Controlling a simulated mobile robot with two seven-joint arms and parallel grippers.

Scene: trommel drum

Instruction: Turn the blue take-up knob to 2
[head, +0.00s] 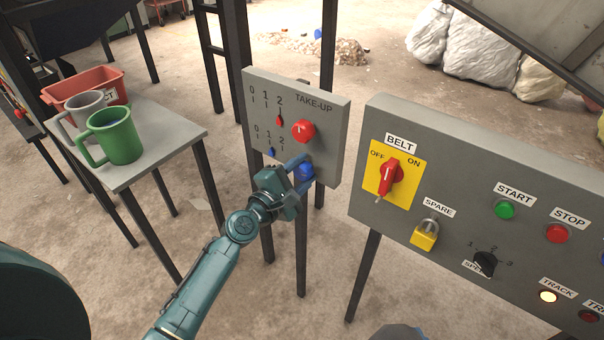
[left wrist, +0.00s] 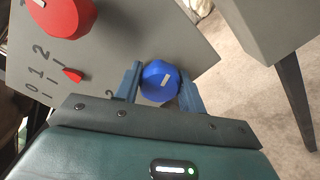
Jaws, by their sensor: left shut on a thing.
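The grey TAKE-UP panel (head: 330,120) has a red knob (head: 302,130) above and a blue knob (head: 304,173) below. My left gripper (head: 301,171) is shut on the blue knob, a finger on either side. In the left wrist view, the blue knob (left wrist: 160,82) sits between my fingers (left wrist: 158,88) and shows a pale index mark. The small blue pointer (head: 271,152) stands below the 1 of the lower 0-1-2 scale. The red pointer (head: 279,120) stands by the 2 of the upper scale. The right gripper is not in view.
A belt control panel (head: 372,165) with a red switch (head: 391,176) and yellow padlock (head: 424,236) stands close on the right. A side table (head: 180,130) on the left holds a green mug (head: 118,138), a grey mug and a red bin (head: 90,84).

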